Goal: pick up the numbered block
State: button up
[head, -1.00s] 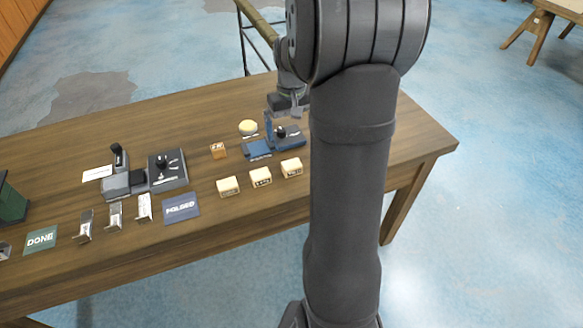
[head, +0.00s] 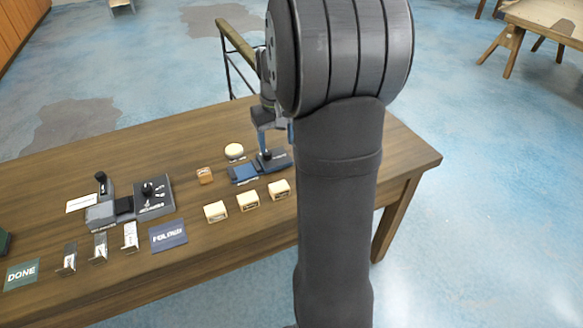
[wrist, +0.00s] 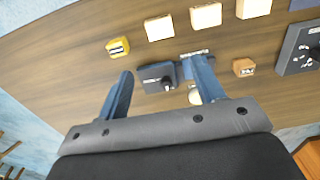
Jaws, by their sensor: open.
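Three pale blocks stand in a row on the table, the left one (head: 216,211), the middle one (head: 248,201) and the right one (head: 279,189). Dark marks on their front faces are too small to read. A brown-orange block (head: 205,176) with a pale mark lies behind them. The wrist view also shows a yellow block (wrist: 118,47) with dark marks, hidden behind my arm in the head view. I cannot tell which is the numbered block. My gripper (wrist: 161,64) is open and empty, its blue fingers above the table near a dark blue device (wrist: 157,78).
The dark blue device has a black knob (head: 265,155); a round cream disc (head: 234,151) is behind it. A lever unit (head: 101,205), a dial box (head: 153,197), metal brackets (head: 100,246), a blue card (head: 168,236) and a green DONE card (head: 21,274) occupy the left.

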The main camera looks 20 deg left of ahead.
jog(key=n, duration=0.2)
jog(key=n+t+h, duration=0.3)
jog(key=n, duration=1.3)
send_near(277, 187)
jog(key=x, duration=1)
jog(key=shift+r, duration=0.1)
jog(key=c, duration=1.1)
